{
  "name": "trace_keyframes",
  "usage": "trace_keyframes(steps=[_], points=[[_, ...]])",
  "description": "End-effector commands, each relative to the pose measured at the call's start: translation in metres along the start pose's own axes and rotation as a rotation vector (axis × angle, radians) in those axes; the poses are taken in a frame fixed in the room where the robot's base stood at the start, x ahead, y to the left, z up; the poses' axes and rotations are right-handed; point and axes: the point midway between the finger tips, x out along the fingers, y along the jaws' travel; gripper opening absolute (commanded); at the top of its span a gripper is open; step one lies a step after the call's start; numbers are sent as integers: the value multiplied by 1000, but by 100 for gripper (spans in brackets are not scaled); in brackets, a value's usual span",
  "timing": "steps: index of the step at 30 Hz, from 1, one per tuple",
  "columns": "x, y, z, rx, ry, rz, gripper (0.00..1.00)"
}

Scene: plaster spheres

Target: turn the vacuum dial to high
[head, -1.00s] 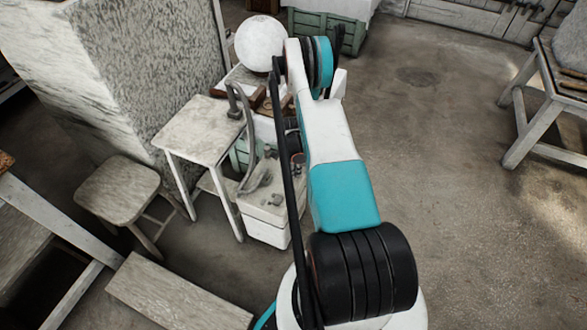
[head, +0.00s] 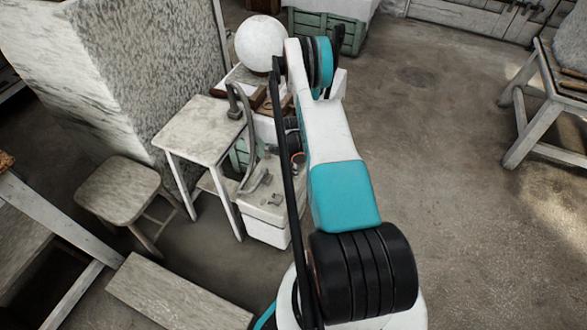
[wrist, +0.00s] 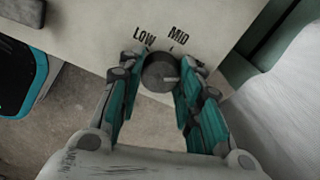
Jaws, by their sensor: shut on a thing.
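The dial (wrist: 158,74) is a dark grey round knob near the edge of a pale panel (wrist: 90,25) in the wrist view. The words LOW and MID are printed beyond it; no HIGH label shows. A light mark on the knob points right, toward the right finger. My gripper (wrist: 161,69) is shut on the dial, one teal-padded finger on each side. In the head view a pale box (head: 266,231), apparently the vacuum, stands on the floor with a grey hose (head: 250,150) rising from it. My arm hides the gripper and dial there.
A small white table (head: 203,125) stands left of the box, with a stool (head: 118,188) further left. A large plaster block (head: 150,60) and a white sphere (head: 261,43) are behind. Open floor (head: 430,200) lies to the right.

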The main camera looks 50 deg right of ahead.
Motion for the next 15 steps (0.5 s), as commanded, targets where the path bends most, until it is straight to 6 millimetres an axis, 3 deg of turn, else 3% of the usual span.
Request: trace_keyframes(steps=[7, 8, 10, 15], points=[[0, -3, 2, -2, -4, -7, 9], [0, -3, 2, -2, -4, -7, 37], [0, -3, 2, -2, -4, -7, 53], [0, -2, 1, -1, -2, -4, 54]])
